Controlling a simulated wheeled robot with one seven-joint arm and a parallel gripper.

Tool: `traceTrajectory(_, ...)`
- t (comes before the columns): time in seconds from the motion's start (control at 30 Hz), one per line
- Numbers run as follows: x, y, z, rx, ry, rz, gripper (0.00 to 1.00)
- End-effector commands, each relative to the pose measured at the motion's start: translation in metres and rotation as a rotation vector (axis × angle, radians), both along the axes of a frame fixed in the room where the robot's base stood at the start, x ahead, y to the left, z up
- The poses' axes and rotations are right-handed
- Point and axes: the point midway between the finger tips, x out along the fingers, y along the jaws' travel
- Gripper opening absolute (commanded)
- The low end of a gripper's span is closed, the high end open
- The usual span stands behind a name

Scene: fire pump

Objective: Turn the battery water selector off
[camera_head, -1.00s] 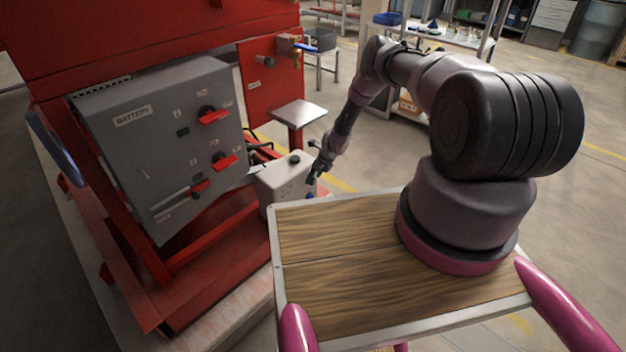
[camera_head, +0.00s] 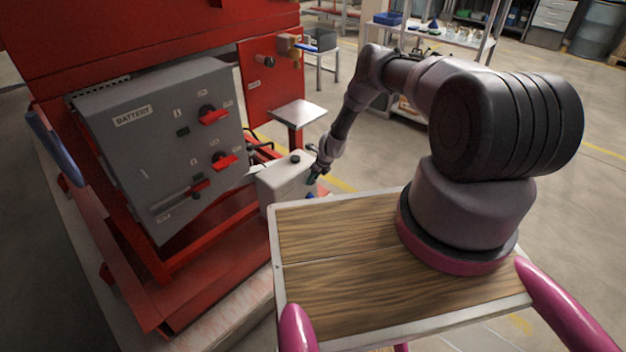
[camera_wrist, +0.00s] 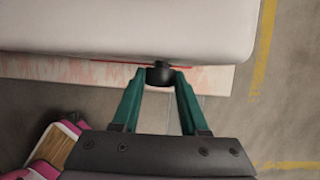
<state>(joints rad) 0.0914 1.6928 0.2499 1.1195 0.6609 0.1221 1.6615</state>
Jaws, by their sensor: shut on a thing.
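My gripper (camera_head: 313,180) is at the side of a pale box (camera_head: 283,184) with a black cap on top, to the right of the grey control panel. In the wrist view, the teal fingers of my gripper (camera_wrist: 160,78) are shut on a small black knob (camera_wrist: 160,70) that sticks out from the pale box (camera_wrist: 130,30). The knob is too small to make out in the head view. The grey panel (camera_head: 160,140) reads "BATTERY" and carries red handles, an upper one (camera_head: 214,117) and a middle one (camera_head: 224,160). My gripper is apart from these.
A red frame (camera_head: 200,250) surrounds the panel. A small metal plate (camera_head: 299,113) stands above and behind the pale box. A shelf (camera_head: 440,40) is at the back. Open floor lies to the right.

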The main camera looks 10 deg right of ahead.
Motion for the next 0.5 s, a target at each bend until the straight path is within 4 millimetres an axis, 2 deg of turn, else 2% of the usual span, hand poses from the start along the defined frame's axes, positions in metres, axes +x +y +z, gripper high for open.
traceTrajectory(0.27, -0.0030, 0.0037, 0.0001, -0.118, -0.085, 0.001, 0.00)
traceTrajectory(0.5, -0.0064, 0.0076, -0.0017, -0.287, -0.207, 0.003, 0.00)
